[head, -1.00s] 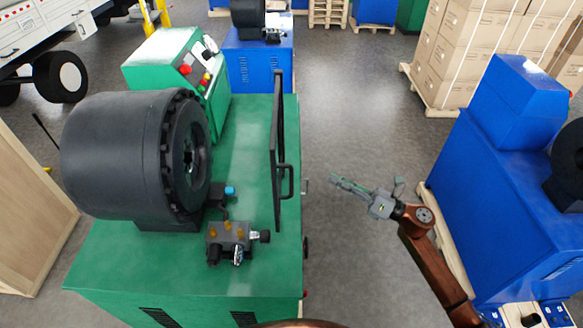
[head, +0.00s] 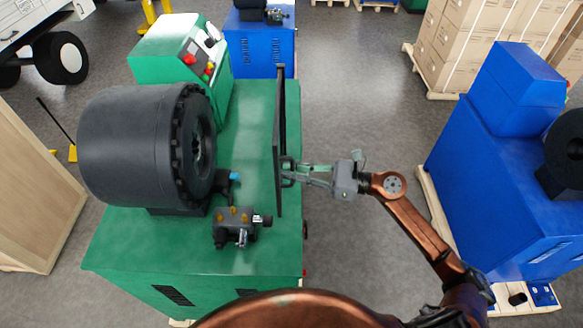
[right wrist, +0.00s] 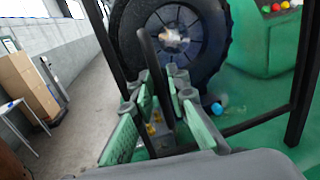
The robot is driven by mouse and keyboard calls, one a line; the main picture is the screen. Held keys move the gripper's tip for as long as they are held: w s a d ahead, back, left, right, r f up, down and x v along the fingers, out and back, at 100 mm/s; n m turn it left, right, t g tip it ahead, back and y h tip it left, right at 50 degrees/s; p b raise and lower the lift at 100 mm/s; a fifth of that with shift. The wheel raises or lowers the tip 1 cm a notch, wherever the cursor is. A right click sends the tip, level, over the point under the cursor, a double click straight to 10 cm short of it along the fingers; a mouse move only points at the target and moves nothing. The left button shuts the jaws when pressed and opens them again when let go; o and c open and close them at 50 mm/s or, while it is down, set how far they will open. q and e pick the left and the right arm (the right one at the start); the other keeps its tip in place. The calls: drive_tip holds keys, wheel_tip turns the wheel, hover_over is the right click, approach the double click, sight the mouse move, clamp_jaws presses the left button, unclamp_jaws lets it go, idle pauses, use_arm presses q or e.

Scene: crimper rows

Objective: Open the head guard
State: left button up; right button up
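The head guard (head: 279,120) is an upright black frame along the right edge of the green crimper (head: 245,150), seen nearly edge-on in the head view. Its black handle (head: 287,181) sticks out to the right. My right gripper (head: 291,172) reaches it from the right. In the right wrist view, the handle (right wrist: 149,58) stands between the two green-padded fingers (right wrist: 160,105), which are apart with gaps beside the bar. The guard frame (right wrist: 304,80) and the black crimping head (right wrist: 205,40) show behind. My left gripper is out of view.
A blue machine (head: 500,170) stands on a pallet to the right, with stacked boxes (head: 475,45) behind it. Clear grey floor (head: 355,100) lies between the machines. A valve block (head: 233,222) sits on the crimper's top.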

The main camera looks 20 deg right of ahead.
drive_tip(key=shift+c, duration=0.2)
clamp_jaws()
idle(0.6)
